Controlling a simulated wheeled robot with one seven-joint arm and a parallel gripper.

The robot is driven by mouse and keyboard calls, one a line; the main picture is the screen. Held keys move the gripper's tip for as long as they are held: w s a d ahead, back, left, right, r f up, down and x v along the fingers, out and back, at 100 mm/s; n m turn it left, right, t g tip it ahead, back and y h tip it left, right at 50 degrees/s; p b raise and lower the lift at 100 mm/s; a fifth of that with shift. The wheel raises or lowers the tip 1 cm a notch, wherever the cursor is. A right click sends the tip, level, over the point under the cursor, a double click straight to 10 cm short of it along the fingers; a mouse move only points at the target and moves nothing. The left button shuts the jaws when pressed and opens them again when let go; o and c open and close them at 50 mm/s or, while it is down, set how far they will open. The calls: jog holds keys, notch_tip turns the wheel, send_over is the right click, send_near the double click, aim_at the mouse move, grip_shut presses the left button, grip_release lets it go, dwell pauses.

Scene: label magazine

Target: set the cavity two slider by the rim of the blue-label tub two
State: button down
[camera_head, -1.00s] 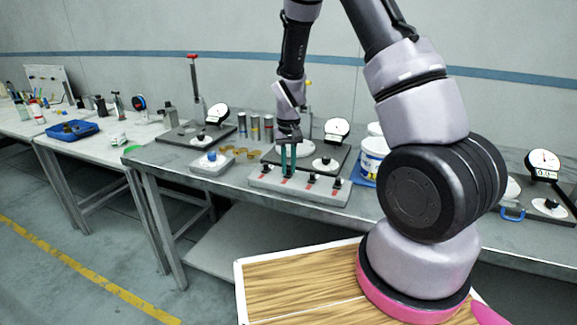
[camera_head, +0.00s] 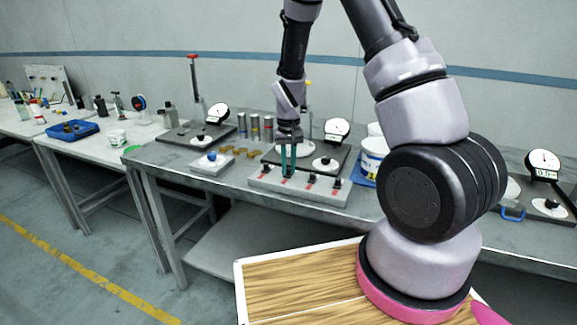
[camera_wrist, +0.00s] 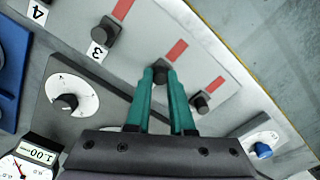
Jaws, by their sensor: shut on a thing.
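The slider block (camera_head: 300,187) is a grey box on the bench with several black knobs in a row. In the wrist view, labels 4 and 3 show; the knob after 3 is the cavity two slider (camera_wrist: 160,72), its label hidden. My gripper (camera_head: 288,172) points down at the block. Its teal fingers, also in the wrist view (camera_wrist: 161,78), are shut on that knob. A red stripe lies beyond it. A white tub with a blue label (camera_head: 371,160) stands right of the block, partly behind my arm; its number is unreadable.
A plate with a white dial (camera_wrist: 72,98) and a gauge (camera_wrist: 20,172) stands beside the block. A small box with a blue knob (camera_head: 211,159) is at its left. Several brass rings (camera_head: 238,152) and cylinders are behind.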

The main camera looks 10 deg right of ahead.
aim_at(284, 182)
jog(key=shift+s+a, duration=0.6)
jog(key=shift+s, duration=0.2)
jog(key=shift+s+a, duration=0.55)
jog(key=shift+s, duration=0.2)
jog(key=c, duration=0.8)
grip_release()
jog(key=shift+s, duration=0.1)
jog(key=shift+o, duration=0.2)
jog(key=shift+r, duration=0.1)
notch_tip(284, 182, up, 11)
